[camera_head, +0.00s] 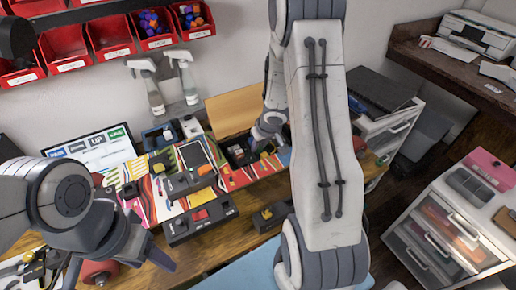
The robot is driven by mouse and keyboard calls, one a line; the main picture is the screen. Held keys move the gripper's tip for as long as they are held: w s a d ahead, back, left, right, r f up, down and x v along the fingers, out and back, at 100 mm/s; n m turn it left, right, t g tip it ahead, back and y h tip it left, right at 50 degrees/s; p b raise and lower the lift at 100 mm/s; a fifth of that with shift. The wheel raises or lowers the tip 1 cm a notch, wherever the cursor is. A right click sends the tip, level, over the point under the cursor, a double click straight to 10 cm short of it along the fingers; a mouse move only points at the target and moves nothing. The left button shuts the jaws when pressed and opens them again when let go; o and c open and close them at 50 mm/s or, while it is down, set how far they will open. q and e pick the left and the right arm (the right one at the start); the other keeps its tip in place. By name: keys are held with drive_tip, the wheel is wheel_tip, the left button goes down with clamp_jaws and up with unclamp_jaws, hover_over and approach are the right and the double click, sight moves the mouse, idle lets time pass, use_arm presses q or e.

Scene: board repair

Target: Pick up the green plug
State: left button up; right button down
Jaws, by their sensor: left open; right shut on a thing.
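I cannot make out a green plug for certain. My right gripper (267,138) reaches down at the back of the table, over a dark box. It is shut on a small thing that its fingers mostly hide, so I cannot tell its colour. My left gripper (115,268) is open and empty at the lower left, above the table's front part.
Two spray bottles (150,88) stand at the back wall below red bins (110,36). A small black block with a yellow part (267,214) lies near my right arm. White drawers (440,235) stand at the right. My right arm hides much of the table's right side.

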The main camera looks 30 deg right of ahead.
sight(259, 148)
drive_tip(key=shift+r, duration=0.1)
drive_tip(key=shift+r+p, duration=0.55)
drive_tip(key=shift+p, duration=0.05)
wheel_tip(259, 148, up, 3)
drive_tip(key=p, duration=0.3)
drive_tip(key=shift+r, duration=0.2)
drive_tip(key=s+d+r+p, duration=0.6)
drive_tip(key=d+p, duration=0.1)
drive_tip(key=d, duration=0.2)
drive_tip(key=shift+s+d+r+p, duration=0.2)
drive_tip(key=shift+s+d+p, duration=0.1)
drive_tip(key=shift+s+p, duration=0.05)
drive_tip(key=shift+a, duration=0.15)
